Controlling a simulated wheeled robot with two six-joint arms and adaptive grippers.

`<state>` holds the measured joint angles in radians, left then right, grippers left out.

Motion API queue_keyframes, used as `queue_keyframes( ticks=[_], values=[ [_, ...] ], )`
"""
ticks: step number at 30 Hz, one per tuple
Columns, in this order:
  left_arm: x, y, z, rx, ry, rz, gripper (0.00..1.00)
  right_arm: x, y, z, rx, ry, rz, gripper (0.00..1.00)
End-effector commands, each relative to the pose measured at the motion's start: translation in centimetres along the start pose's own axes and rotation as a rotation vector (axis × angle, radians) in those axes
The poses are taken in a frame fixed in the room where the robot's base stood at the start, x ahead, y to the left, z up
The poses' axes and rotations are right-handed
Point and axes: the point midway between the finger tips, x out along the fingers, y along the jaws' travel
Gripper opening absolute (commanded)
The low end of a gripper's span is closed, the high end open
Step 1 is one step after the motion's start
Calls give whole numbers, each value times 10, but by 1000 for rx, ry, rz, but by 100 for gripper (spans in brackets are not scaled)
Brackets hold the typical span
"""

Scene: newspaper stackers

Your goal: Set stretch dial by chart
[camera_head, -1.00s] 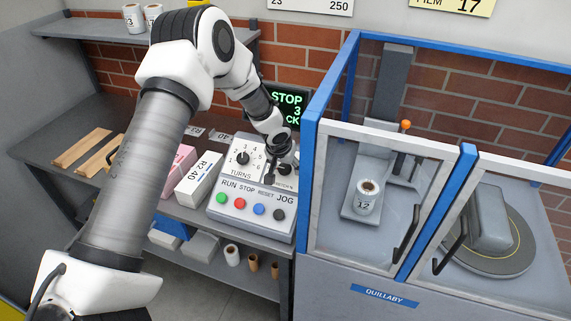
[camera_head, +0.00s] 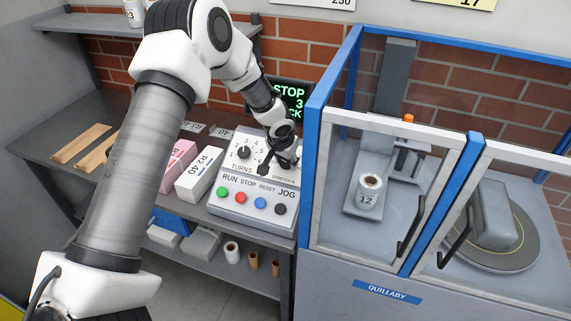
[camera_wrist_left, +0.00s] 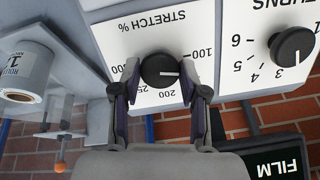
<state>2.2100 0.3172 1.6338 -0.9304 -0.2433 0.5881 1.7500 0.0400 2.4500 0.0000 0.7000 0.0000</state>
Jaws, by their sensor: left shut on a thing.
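The stretch dial is a black round knob (camera_wrist_left: 160,70) with a white pointer line, on a white STRETCH % panel (camera_wrist_left: 110,40). In the left wrist view the pointer aims right, between 100 and 200; the mark there is hidden by a finger. My left gripper (camera_wrist_left: 160,88) is shut on the knob, one finger on each side. In the head view my left gripper (camera_head: 270,164) covers the dial at the right of the control box (camera_head: 240,208). The wall chart (camera_head: 318,3) is mostly cut off at the top. My right gripper is not in view.
The TURNS knob (camera_head: 243,152) is close to my left gripper. Push buttons (camera_head: 241,200) line the box front. A dark screen (camera_head: 289,100) reads STOP 3. The blue-framed wrapping machine (camera_head: 310,130) stands close on the right. White R2 40 box (camera_head: 200,174) is at left.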

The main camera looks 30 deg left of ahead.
Motion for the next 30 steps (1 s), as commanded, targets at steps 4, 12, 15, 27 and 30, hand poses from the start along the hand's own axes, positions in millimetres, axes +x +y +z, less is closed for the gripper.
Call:
queue_keyframes(
  ticks=[4,12,15,27,30],
  values=[
    [5,2,1,123,2,-16,9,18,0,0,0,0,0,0],
    [4,2,2,340,1,-44,9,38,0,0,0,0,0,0],
    [4,2,2,406,0,-53,9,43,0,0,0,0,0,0],
    [2,3,1,539,0,-70,9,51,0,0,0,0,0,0],
    [1,3,1,546,0,-71,8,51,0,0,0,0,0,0]
  ],
)
